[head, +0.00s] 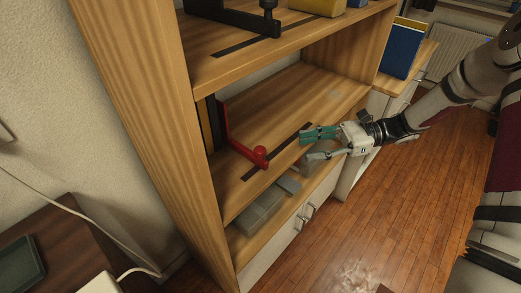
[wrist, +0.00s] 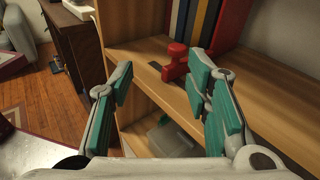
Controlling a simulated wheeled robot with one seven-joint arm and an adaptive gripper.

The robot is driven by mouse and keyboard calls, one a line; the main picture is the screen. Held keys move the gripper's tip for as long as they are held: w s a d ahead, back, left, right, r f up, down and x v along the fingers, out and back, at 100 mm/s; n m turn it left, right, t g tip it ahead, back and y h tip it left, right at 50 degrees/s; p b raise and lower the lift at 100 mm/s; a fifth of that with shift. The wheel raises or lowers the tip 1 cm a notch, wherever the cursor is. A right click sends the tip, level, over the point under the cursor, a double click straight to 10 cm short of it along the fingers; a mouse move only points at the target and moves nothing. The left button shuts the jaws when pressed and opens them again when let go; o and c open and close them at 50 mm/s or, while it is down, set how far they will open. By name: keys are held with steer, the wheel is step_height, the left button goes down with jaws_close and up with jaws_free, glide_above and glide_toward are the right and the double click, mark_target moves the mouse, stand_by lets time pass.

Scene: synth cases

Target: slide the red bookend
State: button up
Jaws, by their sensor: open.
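The red bookend (head: 225,122) stands upright on the middle shelf, with a foot running forward to a round knob near a black strip (head: 285,144). In the wrist view the red bookend (wrist: 176,62) shows its knob and foot between and beyond the fingers, with its upright plate against several books (wrist: 205,25). My gripper (head: 304,147) is open and empty, to the right of the knob in the head view and apart from it. In the wrist view my gripper (wrist: 160,72) has its teal-padded fingers spread on both sides of the knob.
The upper shelf (head: 235,70) holds a black bookend (head: 235,18) above the red one. Grey boxes (head: 262,212) lie on the lower shelf. A blue book (head: 401,50) stands on the cabinet at the right. The middle shelf (head: 330,95) is clear right of the bookend.

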mark_target(260, 149)
steer(key=shift+m+t+y, duration=0.6)
steer(key=shift+m+y, duration=0.2)
steer(key=shift+m, duration=0.1)
steer(key=a+f, duration=0.1)
steer(key=a, duration=0.7)
steer(key=a+f, duration=0.1)
steer(key=a, duration=0.4)
steer(key=shift+w+a+f, duration=0.1)
steer(key=shift+w+f, duration=0.05)
steer(key=shift+f, duration=0.15)
jaws_close()
